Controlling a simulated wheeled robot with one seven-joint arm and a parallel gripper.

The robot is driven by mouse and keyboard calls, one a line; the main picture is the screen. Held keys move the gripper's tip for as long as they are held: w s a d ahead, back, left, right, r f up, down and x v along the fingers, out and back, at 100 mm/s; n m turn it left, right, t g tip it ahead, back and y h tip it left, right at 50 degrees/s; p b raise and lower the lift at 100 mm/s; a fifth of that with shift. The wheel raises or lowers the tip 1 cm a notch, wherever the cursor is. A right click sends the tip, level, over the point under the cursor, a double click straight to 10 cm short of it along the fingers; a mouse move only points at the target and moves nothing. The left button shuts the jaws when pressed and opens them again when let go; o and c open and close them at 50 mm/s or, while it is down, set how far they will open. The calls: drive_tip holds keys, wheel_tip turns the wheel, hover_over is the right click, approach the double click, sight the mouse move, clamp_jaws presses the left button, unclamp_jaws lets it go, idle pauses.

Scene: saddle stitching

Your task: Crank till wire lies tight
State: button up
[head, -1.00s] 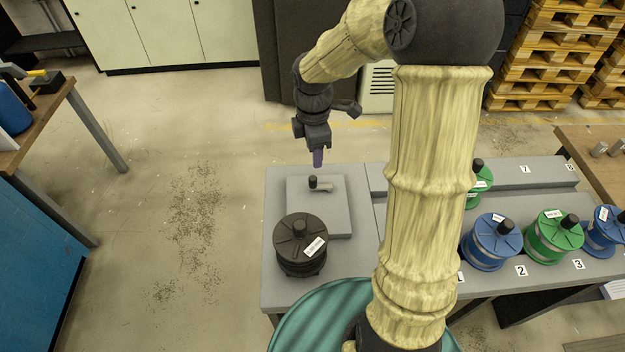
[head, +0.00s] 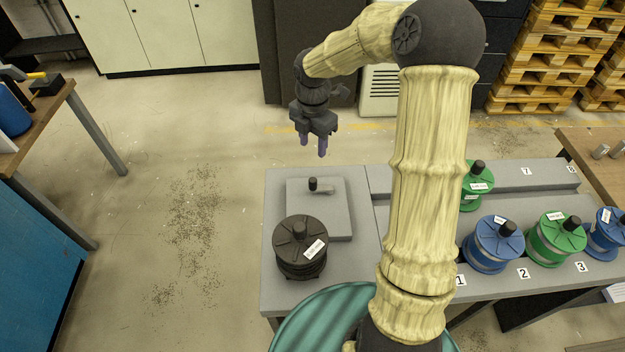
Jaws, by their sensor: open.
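The crank (head: 319,187) is a small grey arm with an upright black knob (head: 313,184), on a raised grey plate (head: 322,222) on the bench. A black wire spool (head: 300,247) with a white label stands in front of the plate. My gripper (head: 313,150) is open and empty. It hangs in the air above and behind the crank, apart from it, fingers pointing down. How tight any wire lies is too small to tell.
Blue spools (head: 492,244) and green spools (head: 553,238) stand on the numbered bench (head: 402,290) to the right, partly hidden by my arm. A teal round drum (head: 310,318) is at the front.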

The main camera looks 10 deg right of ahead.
sight(313, 178)
wheel_tip(313, 178, down, 15)
drive_tip(key=shift+f, duration=0.1)
idle(0.4)
drive_tip(key=shift+c, duration=0.5)
clamp_jaws()
drive_tip(key=shift+w+m, duration=0.2)
drive_tip(key=shift+m, duration=0.2)
